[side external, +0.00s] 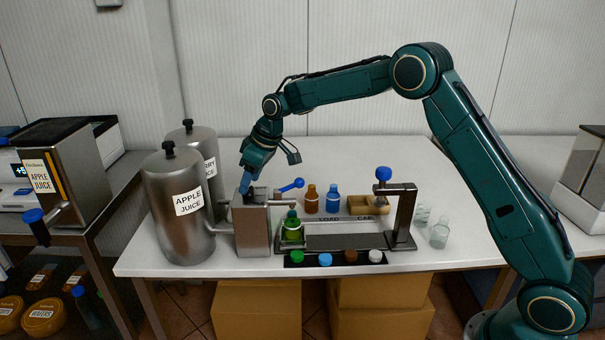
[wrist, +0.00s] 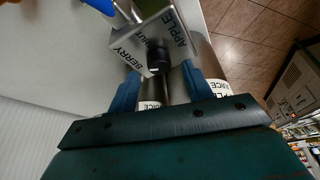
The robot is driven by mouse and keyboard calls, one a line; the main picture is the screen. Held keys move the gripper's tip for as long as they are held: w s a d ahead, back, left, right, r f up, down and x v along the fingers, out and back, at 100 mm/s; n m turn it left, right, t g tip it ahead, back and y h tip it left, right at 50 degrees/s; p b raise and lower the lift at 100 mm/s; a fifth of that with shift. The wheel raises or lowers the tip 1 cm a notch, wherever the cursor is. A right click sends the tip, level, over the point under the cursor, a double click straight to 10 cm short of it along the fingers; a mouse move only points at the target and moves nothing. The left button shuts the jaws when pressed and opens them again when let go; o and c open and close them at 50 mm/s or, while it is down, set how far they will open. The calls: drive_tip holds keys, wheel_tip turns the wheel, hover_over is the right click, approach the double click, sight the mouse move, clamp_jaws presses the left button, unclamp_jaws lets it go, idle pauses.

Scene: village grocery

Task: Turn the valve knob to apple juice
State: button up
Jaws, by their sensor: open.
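The valve is a steel box (side external: 253,230) between the juice tanks and the filling stand. In the wrist view, its top plate (wrist: 125,42) carries the labels BERRY at left and APPLE at right, with a partly covered label between them. A dark knob (wrist: 158,56) stands on the plate; I cannot tell which label it points at. My gripper (side external: 248,194) is just above the box, pointing down. In the wrist view my gripper (wrist: 160,82) is open, with its blue fingers on either side of the knob. Contact with the knob cannot be made out.
The apple juice tank (side external: 180,225) and the berry tank (side external: 211,150) stand left of the valve, piped to it. A blue-handled lever (side external: 292,185) sticks out at right. A green bottle (side external: 292,230) stands at the filling stand (side external: 345,242). Brown (side external: 311,203) and blue (side external: 333,203) bottles stand behind.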

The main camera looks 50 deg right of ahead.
drive_tip(key=shift+x, duration=0.95)
drive_tip(key=shift+c, duration=0.4)
drive_tip(key=c, duration=0.9)
